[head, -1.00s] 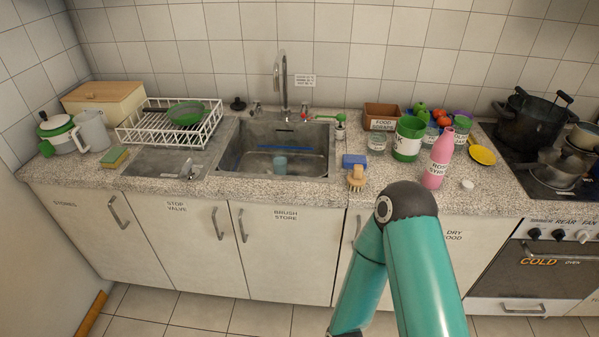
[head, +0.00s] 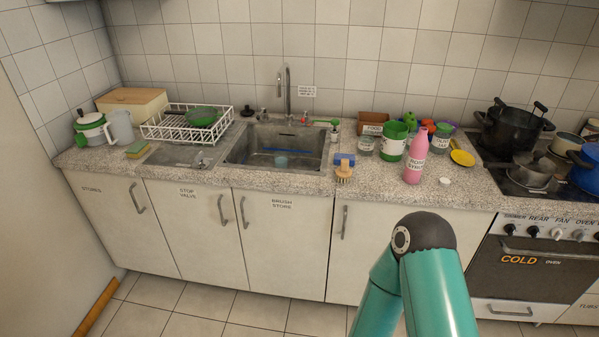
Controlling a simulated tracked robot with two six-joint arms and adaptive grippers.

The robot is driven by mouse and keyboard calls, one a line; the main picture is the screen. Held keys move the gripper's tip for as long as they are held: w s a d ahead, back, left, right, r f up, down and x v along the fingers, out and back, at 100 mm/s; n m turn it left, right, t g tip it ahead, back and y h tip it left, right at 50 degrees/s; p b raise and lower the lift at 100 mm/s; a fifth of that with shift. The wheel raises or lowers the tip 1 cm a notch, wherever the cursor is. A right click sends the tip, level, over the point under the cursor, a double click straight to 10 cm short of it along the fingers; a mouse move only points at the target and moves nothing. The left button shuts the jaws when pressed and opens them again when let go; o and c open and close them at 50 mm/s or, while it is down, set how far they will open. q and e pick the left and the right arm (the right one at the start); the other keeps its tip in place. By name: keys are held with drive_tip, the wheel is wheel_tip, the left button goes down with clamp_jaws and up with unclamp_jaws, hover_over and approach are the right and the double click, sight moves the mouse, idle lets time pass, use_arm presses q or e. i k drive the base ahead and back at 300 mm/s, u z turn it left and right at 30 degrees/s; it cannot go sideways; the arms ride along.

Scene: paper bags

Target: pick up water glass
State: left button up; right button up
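A small clear glass jar (head: 366,146) with a label stands on the counter, left of a green-and-white can; I cannot tell if it is the water glass. A light-blue cup (head: 281,161) sits inside the sink (head: 255,144). A teal link of one of my arms rises at the lower right, in front of the cabinets. Neither gripper is in view.
A white dish rack (head: 172,131) is at left. The stove (head: 530,183) with pots is at right.

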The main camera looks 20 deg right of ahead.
sight(281, 164)
drive_tip(key=u, duration=0.15)
drive_tip(key=i, duration=0.85)
drive_tip(key=z, duration=0.05)
